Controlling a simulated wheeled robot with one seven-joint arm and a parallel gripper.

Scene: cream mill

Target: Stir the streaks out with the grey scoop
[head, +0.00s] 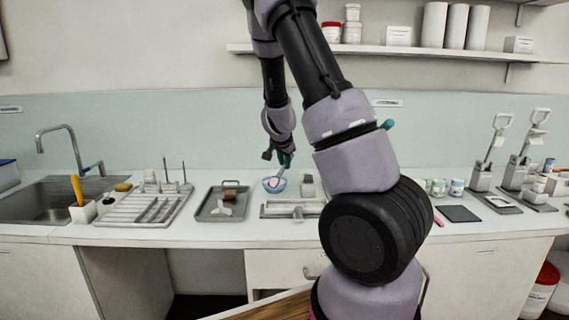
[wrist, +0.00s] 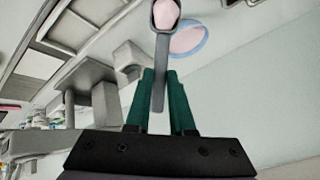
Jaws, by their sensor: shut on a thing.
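My gripper (wrist: 160,72) has green fingers shut on the handle of the grey scoop (wrist: 158,85). The scoop's head, at the top of the wrist view, carries a pink mass. A light blue bowl (wrist: 203,42) with pink contents lies just beside the scoop head in that view. In the head view the bowl (head: 267,187) stands on the counter, with my gripper (head: 286,163) just above it. I cannot tell whether the scoop touches the bowl or its contents. Streaks in the pink contents are too small to make out.
A grey tray (head: 208,216) with a few items and a drying rack (head: 124,216) stand left of the bowl. A low grey rack (head: 270,211) lies in front of it. A sink (head: 45,205) is at far left. A dark mat (head: 458,213) and tool stands (head: 481,180) are right.

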